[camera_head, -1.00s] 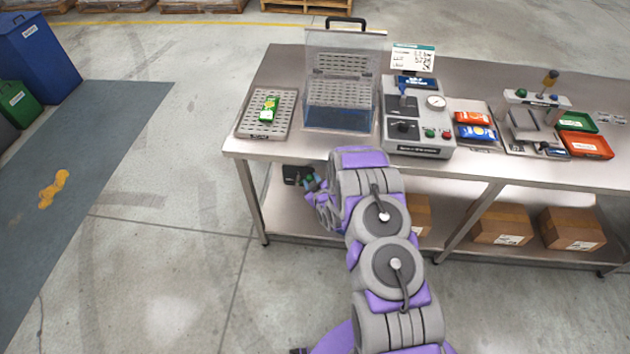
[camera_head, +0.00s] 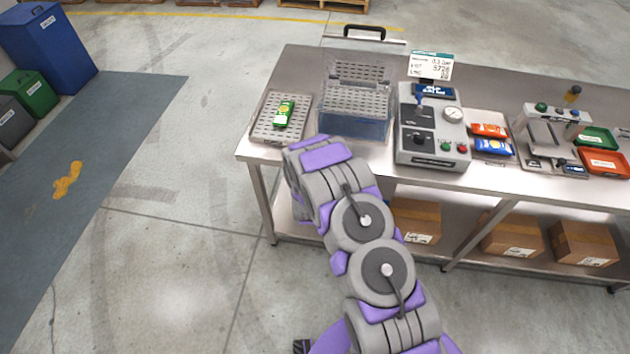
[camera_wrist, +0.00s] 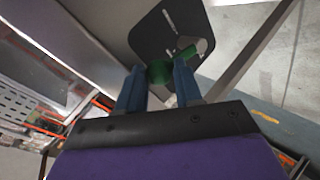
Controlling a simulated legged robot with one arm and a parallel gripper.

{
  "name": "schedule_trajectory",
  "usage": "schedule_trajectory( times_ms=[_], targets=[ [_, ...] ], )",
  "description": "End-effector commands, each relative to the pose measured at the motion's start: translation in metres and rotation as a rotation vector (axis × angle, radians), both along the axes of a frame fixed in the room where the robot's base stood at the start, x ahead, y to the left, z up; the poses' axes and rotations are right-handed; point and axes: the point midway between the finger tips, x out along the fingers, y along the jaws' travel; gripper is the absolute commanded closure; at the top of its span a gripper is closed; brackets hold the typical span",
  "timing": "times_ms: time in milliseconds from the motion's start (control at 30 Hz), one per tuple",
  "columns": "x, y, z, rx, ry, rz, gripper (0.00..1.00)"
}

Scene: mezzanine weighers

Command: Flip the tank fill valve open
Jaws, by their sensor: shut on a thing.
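In the wrist view, my gripper (camera_wrist: 157,84) has its two blue fingers shut on a green knob-like valve handle (camera_wrist: 158,71). A shorter green bar (camera_wrist: 186,52) shows just beyond it, in front of a dark plate (camera_wrist: 150,35) with white marks. I cannot tell from this angle how far the valve is turned. In the head view, my arm hides the gripper and the valve, at the bench's left end below its top. The clear tank (camera_head: 355,125), with a perforated rack in it and a black handle above, stands on the bench (camera_head: 262,150).
A perforated tray (camera_head: 262,128) with a green packet (camera_head: 284,112) lies left of the tank. A grey control box (camera_head: 433,150) with a gauge stands to its right. Cardboard boxes (camera_head: 415,222) sit on the lower shelf.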

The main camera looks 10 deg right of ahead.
Motion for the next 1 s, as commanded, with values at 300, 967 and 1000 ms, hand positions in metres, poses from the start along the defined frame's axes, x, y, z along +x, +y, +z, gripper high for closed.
schedule_trajectory(
  times_ms=[300, 967, 1000],
  targets=[
    [0.0010, 0.0032, 0.0016, -0.006, -0.005, 0.007, 1.00],
    [0.0005, -0.0003, 0.0027, -0.004, -0.006, 0.002, 0.40],
    [0.0006, -0.0006, 0.0029, -0.003, -0.006, 0.001, 0.40]
  ],
)
